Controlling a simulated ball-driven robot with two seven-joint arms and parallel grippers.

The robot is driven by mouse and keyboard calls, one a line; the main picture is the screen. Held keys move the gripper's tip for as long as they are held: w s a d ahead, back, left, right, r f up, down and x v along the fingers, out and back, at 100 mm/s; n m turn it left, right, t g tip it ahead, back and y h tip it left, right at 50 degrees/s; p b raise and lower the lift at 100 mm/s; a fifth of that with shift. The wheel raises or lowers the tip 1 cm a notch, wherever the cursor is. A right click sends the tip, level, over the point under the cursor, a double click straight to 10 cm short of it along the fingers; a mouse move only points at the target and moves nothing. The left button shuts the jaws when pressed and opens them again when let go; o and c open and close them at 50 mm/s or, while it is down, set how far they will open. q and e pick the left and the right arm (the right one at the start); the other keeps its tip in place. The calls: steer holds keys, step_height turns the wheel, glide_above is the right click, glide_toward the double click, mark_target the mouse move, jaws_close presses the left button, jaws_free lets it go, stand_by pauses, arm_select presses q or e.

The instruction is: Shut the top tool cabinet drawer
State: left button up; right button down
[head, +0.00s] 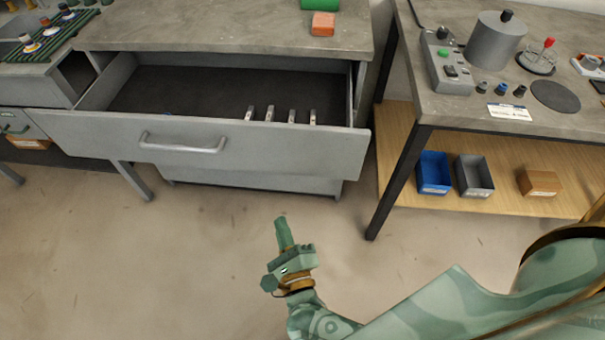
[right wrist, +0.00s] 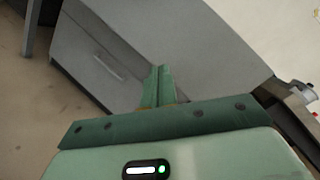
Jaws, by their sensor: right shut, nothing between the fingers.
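The top tool cabinet drawer (head: 200,144) is pulled well out from under the grey worktop (head: 230,30) in the head view. Its wide front has a bar handle (head: 183,148), and several small metal pieces stand inside along the front wall. Below it, a lower grey front (head: 250,180) is partly hidden. My right gripper (head: 281,222) is shut and empty, in front of the drawer and apart from it in the head view. The right wrist view shows its closed fingers (right wrist: 158,76) against grey cabinet panels (right wrist: 190,45). My left gripper is not in view.
A bench (head: 420,110) on black legs stands to the right, with a control box (head: 447,60) and a grey cylinder (head: 494,42) on top. Its wooden shelf holds a blue bin (head: 434,172) and a grey bin (head: 473,175). The floor (head: 190,250) in front is clear.

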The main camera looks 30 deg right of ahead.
step_height(320, 180, up, 2)
steer(key=d+m+g+h+b, duration=0.25)
steer(key=m+h, duration=0.35)
steer(key=m, duration=0.8)
steer(key=b, duration=0.2)
glide_toward(303, 158)
steer(key=shift+m+g, duration=0.4)
steer(key=shift+g, duration=0.05)
steer(key=x, duration=0.5)
steer(key=shift+w+r, duration=0.2)
steer(key=shift+r, duration=0.05)
steer(key=shift+w+d+r+b, duration=0.1)
steer(key=shift+w+d+b, duration=0.25)
steer(key=shift+w, duration=0.25)
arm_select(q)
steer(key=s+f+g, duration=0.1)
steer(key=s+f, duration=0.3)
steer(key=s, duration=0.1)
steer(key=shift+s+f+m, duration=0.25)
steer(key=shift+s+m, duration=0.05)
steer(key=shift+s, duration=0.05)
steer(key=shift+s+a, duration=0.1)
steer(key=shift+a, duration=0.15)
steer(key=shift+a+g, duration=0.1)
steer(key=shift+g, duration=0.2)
arm_select(e)
steer(key=shift+w+d, duration=0.1)
